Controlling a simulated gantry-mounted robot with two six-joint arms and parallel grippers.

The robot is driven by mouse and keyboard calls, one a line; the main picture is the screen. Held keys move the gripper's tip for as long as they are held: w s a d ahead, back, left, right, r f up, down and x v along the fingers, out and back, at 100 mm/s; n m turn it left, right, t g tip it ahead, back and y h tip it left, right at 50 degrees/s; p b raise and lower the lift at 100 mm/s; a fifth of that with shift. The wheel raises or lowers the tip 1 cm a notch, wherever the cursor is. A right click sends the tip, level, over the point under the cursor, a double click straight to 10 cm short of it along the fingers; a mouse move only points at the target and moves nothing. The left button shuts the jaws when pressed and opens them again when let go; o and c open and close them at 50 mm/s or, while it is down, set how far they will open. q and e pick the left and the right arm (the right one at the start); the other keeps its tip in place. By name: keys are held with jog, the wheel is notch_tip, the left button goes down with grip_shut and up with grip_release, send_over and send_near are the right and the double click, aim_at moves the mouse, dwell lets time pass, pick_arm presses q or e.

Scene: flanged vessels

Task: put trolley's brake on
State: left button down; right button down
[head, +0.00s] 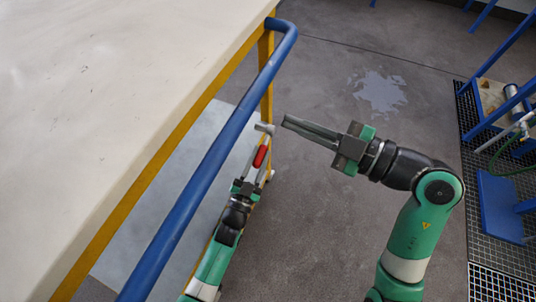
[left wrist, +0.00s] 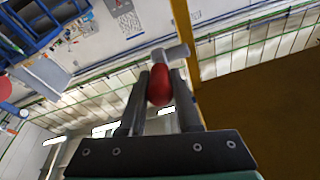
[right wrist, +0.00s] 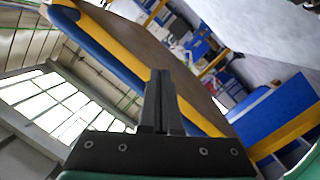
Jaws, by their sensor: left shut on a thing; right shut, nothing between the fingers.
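The trolley has a cream top (head: 110,90), a yellow frame and a blue push bar (head: 215,155). A red grip (head: 261,157) with a grey metal end piece (head: 265,128) shows beside the trolley's yellow leg; it looks like the brake lever. My left gripper (head: 258,150) is below the push bar, shut on the red grip. In the left wrist view the red grip (left wrist: 159,86) sits between the two fingers, with the grey piece (left wrist: 170,53) just beyond the tips. My right gripper (head: 287,121) is shut and empty, right of the red grip and apart from it.
Grey floor with a pale stain (head: 380,91) lies open to the right of the trolley. Blue stands (head: 500,205) and a floor grating (head: 490,285) are at the far right. The push bar runs close over my left arm.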

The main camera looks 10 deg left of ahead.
pick_arm(q)
jog(key=shift+f, duration=0.1)
pick_arm(e)
notch_tip(320, 180, down, 11)
jog(key=d+m+g+h, duration=0.2)
jog(key=d+m+h, duration=0.1)
jog(key=m+h, duration=0.1)
jog(key=d+f+x, duration=0.1)
jog(key=f+x, duration=0.1)
jog(key=x, duration=1.1)
jog(key=shift+s+d+f, duration=0.25)
jog(key=shift+f, duration=0.1)
